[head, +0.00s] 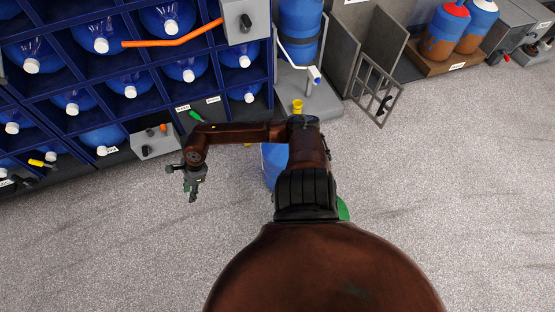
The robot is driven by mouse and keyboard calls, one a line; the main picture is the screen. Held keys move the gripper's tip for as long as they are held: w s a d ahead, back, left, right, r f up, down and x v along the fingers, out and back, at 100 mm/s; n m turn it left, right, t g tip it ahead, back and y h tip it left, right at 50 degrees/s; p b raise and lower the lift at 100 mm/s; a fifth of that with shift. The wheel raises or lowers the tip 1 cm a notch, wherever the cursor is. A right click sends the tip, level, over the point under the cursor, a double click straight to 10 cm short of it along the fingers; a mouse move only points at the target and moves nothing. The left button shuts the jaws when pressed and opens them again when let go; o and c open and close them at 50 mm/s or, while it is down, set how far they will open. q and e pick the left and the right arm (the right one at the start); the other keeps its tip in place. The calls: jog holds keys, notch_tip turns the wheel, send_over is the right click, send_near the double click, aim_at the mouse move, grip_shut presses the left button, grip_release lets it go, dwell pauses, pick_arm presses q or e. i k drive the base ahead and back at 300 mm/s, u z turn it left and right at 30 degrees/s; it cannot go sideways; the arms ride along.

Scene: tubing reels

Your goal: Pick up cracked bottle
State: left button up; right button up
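No crack can be made out on any bottle at this size. Blue bottles with white caps, such as this one (101,40), lie in the blue rack (62,56) at the left. Two blue-and-brown bottles stand at the upper right, one with a red cap (444,30) and one with a white cap (476,27). A blue object (270,165) on the floor is partly hidden behind my arm. My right gripper (193,196) points down over the floor in front of the rack, apart from the bottles. Its fingers are too small to tell open from shut. My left gripper is out of view.
A dispenser stand (310,98) holds an upright blue bottle (300,32). A grey box (155,142) sits at the rack's lower edge. A grey frame gate (375,92) stands right of the stand. A green object (343,208) is mostly hidden by my arm. The right floor is clear.

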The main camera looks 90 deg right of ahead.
aim_at(275, 157)
jog(key=z, duration=0.75)
jog(key=i, duration=0.75)
jog(key=z, duration=1.1)
jog(key=i, duration=0.25)
jog(key=z, duration=0.2)
